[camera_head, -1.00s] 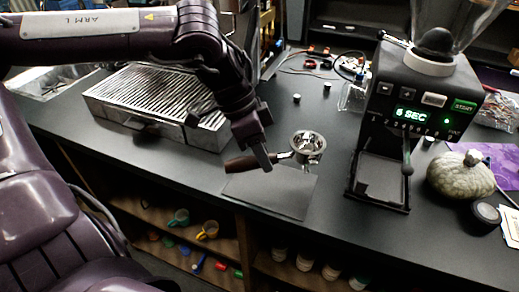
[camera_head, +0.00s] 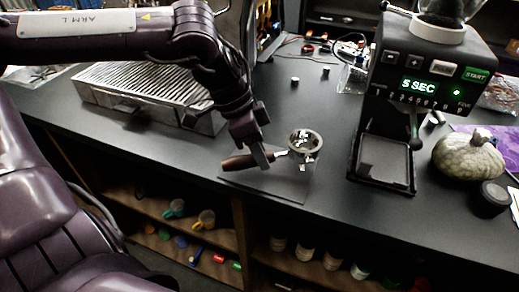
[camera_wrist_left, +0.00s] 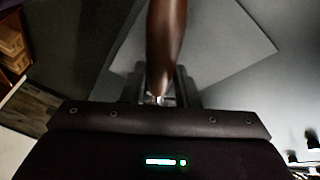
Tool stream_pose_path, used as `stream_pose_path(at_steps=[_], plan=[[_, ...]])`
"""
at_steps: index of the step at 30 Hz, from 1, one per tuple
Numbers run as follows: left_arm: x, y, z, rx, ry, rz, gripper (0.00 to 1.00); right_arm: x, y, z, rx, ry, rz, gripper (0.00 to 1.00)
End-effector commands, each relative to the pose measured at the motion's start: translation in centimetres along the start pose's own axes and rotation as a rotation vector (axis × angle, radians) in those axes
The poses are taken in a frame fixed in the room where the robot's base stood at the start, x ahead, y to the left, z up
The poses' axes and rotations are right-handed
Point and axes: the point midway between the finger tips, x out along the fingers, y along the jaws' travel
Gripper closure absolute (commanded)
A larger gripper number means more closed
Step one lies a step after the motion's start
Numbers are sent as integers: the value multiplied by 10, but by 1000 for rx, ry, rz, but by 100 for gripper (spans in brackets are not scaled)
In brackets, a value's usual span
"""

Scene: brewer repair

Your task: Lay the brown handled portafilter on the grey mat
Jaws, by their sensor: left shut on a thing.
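The portafilter has a brown handle (camera_head: 238,163) and a round metal basket (camera_head: 304,143). My left gripper (camera_head: 264,158) is shut on the portafilter near where the handle meets the metal neck. The portafilter is over the grey mat (camera_head: 285,188), handle to the left and basket to the right; I cannot tell whether it touches the mat. In the left wrist view the brown handle (camera_wrist_left: 166,45) extends across the grey mat (camera_wrist_left: 225,50), and the basket is hidden. My right gripper does not show.
A black grinder (camera_head: 405,110) with a green display stands right of the mat. A pale pumpkin (camera_head: 468,158) and a dark round object (camera_head: 490,199) are farther right. A slatted metal tray (camera_head: 150,95) lies left. The counter's front edge is just below the mat.

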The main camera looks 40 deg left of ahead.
Motion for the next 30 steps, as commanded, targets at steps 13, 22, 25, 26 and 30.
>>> stream_pose_path(at_steps=[13, 22, 25, 26, 30], plan=[[-1, 0, -1, 1, 2, -1, 100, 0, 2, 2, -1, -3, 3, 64], [1, 0, 0, 1, 2, -1, 100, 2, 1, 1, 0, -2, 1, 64], [2, -1, 0, 1, 2, 0, 100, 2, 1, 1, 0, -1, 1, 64], [3, -1, 0, 1, 2, 0, 100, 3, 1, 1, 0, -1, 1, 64], [4, -1, 1, 1, 2, 0, 100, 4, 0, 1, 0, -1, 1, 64]])
